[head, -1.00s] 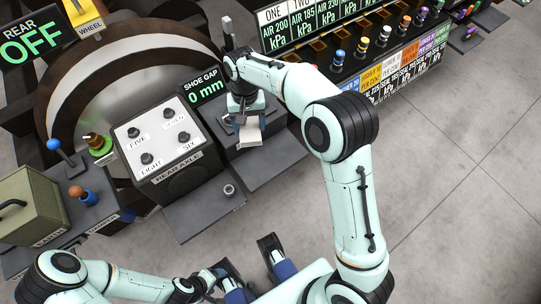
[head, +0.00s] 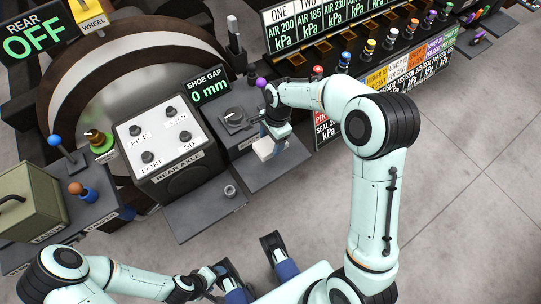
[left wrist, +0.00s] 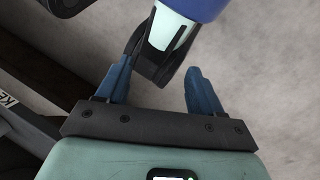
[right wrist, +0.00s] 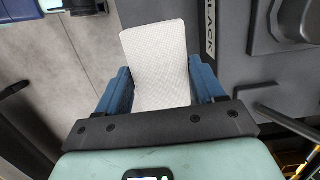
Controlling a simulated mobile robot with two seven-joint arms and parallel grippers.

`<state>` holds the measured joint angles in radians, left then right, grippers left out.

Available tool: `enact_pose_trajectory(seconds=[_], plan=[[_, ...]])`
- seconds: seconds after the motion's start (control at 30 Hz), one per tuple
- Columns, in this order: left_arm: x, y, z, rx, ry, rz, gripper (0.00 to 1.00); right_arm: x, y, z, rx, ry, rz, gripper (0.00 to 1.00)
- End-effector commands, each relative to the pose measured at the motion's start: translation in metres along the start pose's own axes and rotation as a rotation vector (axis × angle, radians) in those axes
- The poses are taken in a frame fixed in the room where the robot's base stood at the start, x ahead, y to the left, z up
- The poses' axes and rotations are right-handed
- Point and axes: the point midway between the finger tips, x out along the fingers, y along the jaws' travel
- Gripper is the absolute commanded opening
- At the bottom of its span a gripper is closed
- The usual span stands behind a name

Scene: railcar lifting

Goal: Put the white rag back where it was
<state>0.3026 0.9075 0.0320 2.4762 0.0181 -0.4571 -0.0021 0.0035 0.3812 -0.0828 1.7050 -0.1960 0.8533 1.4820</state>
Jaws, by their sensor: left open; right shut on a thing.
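My right gripper (head: 268,136) is shut on the white rag (head: 265,149), seen as a small pale patch over the grey shelf (head: 283,172) in front of the shoe gap box. In the right wrist view the rag (right wrist: 158,55) is a flat pale rectangle sticking out from between the blue fingers (right wrist: 160,95). A surface lettered "BLACK" lies beside it. I cannot tell whether the rag touches the shelf. My left gripper (left wrist: 157,80) is open and empty in the left wrist view, low in the head view and far from the rag.
The box with a round dial (head: 234,119) stands just left of my right gripper. A "REAR AXLE" button box (head: 160,140) is further left, with a shelf holding a small nut-like piece (head: 230,190). A row of coloured knobs (head: 387,38) is behind right. Open floor (head: 460,190) lies right.

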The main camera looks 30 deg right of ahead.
Motion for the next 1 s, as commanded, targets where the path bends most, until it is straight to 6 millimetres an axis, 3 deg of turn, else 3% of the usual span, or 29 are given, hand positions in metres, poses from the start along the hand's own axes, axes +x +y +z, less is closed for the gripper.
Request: enact_pose_trajectory(seconds=[0.03, 0.2, 0.43, 0.63, 1.0], plan=[[0.005, -0.002, -0.006, -0.002, 0.016, -0.001, 0.67, 0.017, 0.001, -0.003, 0.001, -0.001, 0.005, 0.4], [0.011, -0.005, -0.02, -0.005, 0.053, -0.002, 0.67, 0.048, 0.001, -0.007, -0.001, -0.001, 0.003, 0.4], [0.014, -0.006, -0.026, -0.006, 0.069, -0.003, 0.67, 0.063, 0.0, -0.009, -0.002, 0.0, 0.001, 0.4], [0.021, -0.009, -0.037, -0.009, 0.101, -0.005, 0.67, 0.093, 0.001, -0.014, -0.002, -0.001, 0.004, 0.4], [0.022, -0.01, -0.041, -0.01, 0.112, -0.005, 0.67, 0.099, 0.0, -0.015, -0.003, 0.0, 0.0, 0.4]])
